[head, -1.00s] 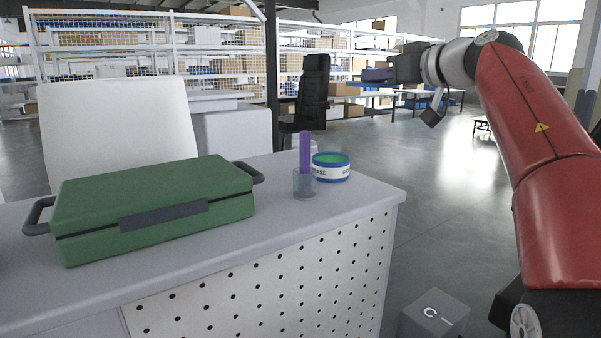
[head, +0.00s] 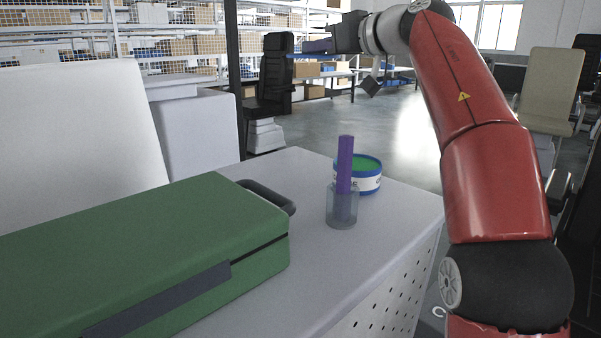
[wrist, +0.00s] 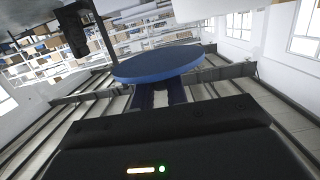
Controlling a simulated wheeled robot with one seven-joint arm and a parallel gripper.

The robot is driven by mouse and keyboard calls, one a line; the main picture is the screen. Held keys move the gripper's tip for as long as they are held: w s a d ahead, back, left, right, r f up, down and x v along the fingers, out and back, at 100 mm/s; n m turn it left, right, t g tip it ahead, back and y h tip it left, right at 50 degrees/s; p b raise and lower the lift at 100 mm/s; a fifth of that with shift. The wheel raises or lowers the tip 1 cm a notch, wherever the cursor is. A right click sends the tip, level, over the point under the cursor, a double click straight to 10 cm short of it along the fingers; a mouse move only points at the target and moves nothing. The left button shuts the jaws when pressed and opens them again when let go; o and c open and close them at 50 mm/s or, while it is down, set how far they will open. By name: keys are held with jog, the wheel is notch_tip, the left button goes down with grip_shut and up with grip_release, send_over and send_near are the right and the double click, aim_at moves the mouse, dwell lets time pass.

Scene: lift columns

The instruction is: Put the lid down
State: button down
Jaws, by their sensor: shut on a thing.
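My gripper (head: 318,46) is raised at the top of the head view, well above and beyond the table. It is shut on the lid, a flat round blue disc, seen nearly edge-on in the head view (head: 294,55). In the wrist view the lid (wrist: 158,64) sticks out beyond the fingers (wrist: 160,96), clear of any surface. A round tub (head: 370,184) with a blue rim, a white label and green inside stands open on the table, partly behind a glass jar.
The light grey table (head: 300,262) has free room around its right corner. The clear jar (head: 342,208) holds an upright purple stick (head: 345,163). A green case (head: 150,255) with dark handles fills the left. A black chair (head: 277,75) stands on the floor behind.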

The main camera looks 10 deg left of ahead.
jog(key=shift+w+a+f, duration=0.15)
jog(key=shift+f+b, duration=0.75)
jog(key=shift+f, duration=9.05)
jog(key=shift+f, duration=0.1)
